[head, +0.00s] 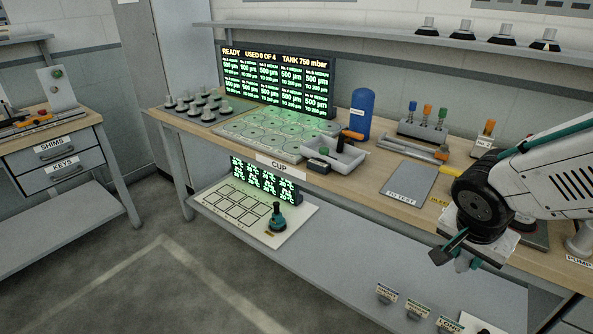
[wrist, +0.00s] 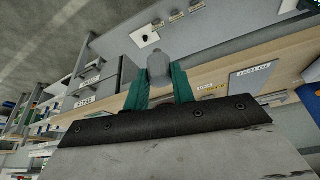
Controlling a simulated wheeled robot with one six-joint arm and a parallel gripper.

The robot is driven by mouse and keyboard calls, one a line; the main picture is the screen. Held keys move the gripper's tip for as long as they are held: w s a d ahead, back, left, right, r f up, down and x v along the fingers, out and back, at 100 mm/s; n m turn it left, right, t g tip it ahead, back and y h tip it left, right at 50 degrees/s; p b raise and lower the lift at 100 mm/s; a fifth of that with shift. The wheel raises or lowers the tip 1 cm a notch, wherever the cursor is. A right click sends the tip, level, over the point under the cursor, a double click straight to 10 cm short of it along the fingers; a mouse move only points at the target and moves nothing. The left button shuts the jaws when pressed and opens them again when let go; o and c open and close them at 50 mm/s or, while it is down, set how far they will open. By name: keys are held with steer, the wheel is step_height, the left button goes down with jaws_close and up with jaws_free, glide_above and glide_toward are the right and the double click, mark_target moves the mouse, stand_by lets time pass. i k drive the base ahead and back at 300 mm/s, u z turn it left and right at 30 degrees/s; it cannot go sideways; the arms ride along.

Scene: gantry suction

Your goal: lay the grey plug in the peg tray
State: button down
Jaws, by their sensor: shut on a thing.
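My gripper (head: 452,256) is low in front of the bench's right part in the head view, its teal fingers pointing down and left. In the wrist view my gripper (wrist: 159,76) is shut on the grey plug (wrist: 158,62), a rounded grey piece standing out beyond the fingertips. In the head view I cannot make the plug out clearly. An open grey walled tray (head: 347,164), the likely peg tray, stands on the bench left of my gripper. It has dark and orange things in or at it; I see no label naming it.
A blue cylinder (head: 362,113) stands behind the tray. A rack with coloured pegs (head: 423,130) and a grey flat plate (head: 409,183) are to its right. A green-lit plate (head: 262,132) and several grey cones (head: 203,107) are left. A lower shelf (head: 345,250) runs below.

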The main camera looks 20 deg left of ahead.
mark_target(343, 157)
steer(key=z, duration=0.9)
steer(key=k, duration=0.1)
steer(key=u, duration=2.1)
steer(key=i, duration=0.65)
steer(key=z, duration=0.3)
steer(key=i, duration=0.6)
steer(key=z, duration=0.7)
steer(key=i, duration=0.4)
steer(key=z, duration=0.05)
